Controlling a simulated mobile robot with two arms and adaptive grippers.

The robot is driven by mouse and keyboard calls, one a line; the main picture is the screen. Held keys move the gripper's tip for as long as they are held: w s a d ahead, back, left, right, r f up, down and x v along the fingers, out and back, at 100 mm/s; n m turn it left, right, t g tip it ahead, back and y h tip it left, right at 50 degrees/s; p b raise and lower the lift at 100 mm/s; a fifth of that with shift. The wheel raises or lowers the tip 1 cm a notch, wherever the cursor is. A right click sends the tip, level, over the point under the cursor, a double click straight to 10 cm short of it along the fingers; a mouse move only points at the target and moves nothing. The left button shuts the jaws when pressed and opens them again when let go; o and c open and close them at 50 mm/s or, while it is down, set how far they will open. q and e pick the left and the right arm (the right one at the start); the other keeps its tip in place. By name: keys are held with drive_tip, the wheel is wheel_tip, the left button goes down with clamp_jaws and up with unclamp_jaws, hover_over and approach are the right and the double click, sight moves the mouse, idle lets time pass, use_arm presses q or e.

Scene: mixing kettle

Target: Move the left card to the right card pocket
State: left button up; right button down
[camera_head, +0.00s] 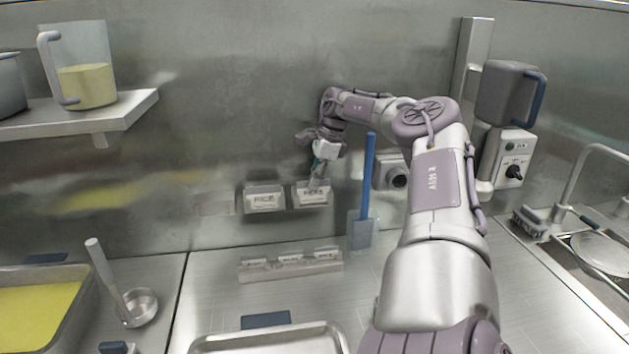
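A card that seems to read RICE (264,201) sits in a dark holder on the back wall. To its right, a card that seems to read PEAS (313,197) is at a second dark holder. Left of both is a faint pale rectangle (213,205); I cannot tell if it is a pocket or a reflection. My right gripper (318,178) points down at the top of the PEAS card. Its fingertips are small and overlap the card, so their grip is unclear. My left gripper is not in view.
A rack with three label cards (290,265) stands on the counter below. A blue spatula (365,195) stands upright just right of the wall cards. A metal tray (270,341) is at the front. A shelf (100,115) with a pitcher (88,85) is upper left.

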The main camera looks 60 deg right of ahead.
drive_tip(key=shift+f, duration=0.25)
idle(0.4)
drive_tip(key=c, duration=0.8)
unclamp_jaws()
drive_tip(key=shift+o, duration=0.2)
drive_tip(key=shift+p+v, duration=2.55)
drive_tip(key=shift+v, duration=0.95)
